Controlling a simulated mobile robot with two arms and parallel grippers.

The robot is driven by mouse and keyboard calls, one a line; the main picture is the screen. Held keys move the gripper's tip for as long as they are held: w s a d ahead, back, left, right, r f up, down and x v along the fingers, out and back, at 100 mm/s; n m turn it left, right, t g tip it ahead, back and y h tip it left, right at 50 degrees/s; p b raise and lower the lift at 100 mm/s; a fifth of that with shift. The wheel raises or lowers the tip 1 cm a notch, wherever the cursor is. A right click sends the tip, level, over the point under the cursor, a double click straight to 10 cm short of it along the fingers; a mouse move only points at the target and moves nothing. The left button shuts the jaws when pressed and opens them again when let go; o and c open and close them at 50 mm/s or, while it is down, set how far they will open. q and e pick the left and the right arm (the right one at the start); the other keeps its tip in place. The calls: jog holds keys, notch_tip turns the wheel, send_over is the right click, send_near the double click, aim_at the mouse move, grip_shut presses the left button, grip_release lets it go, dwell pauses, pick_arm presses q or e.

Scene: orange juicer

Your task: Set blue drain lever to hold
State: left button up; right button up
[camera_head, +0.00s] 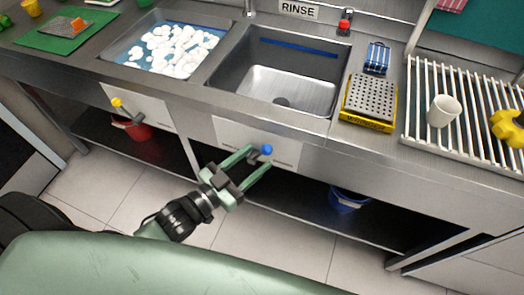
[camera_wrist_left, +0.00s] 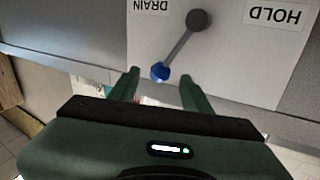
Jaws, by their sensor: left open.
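The blue drain lever has a blue ball knob (camera_head: 266,149) in front of the white panel under the rinse sink. In the left wrist view, its grey rod runs from a dark round pivot (camera_wrist_left: 199,19) to the blue knob (camera_wrist_left: 160,71). The rod slants toward the DRAIN label (camera_wrist_left: 152,5); the HOLD label (camera_wrist_left: 273,14) is on the pivot's other side. Both labels appear upside down there. My left gripper (camera_head: 259,157) is open, its fingertips on either side of the knob, with visible gaps. My right gripper is not in view.
The rinse sink (camera_head: 278,85) is empty. A second sink (camera_head: 127,65) to its left holds water and white pieces. A yellow-knobbed lever (camera_head: 117,103) is on the left panel. Red (camera_head: 133,131) and blue (camera_head: 347,197) buckets stand below the counter.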

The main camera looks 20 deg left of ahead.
aim_at(263, 153)
pick_arm(q)
jog(key=shift+x, duration=1.6)
grip_shut()
